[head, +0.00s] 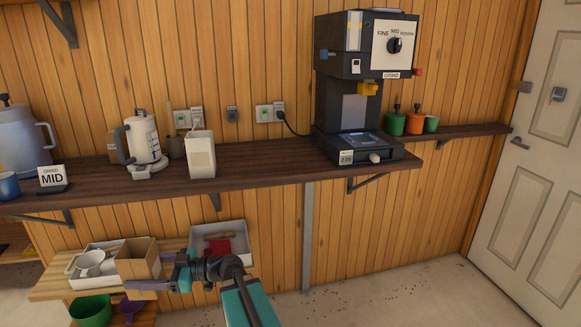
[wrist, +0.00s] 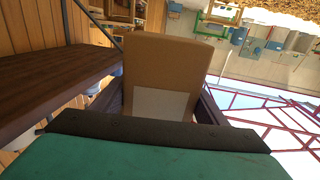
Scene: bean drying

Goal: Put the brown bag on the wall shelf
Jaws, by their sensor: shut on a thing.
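The brown bag (head: 137,262) is a tan, box-like bag at the lower left of the head view, below the long dark shelf. My gripper (head: 150,273) is shut on it, one finger on each side. In the wrist view the bag (wrist: 170,60) stands between the fingers, with a pale label on its near face. A long dark wooden wall shelf (head: 255,172) runs above the bag and gripper; its edge also shows at the left of the wrist view (wrist: 60,85). Part of another bracketed shelf (head: 40,3) is cut off at the top left.
Below, a low bench (head: 50,290) holds white trays; a green bowl (head: 90,311) is beneath.

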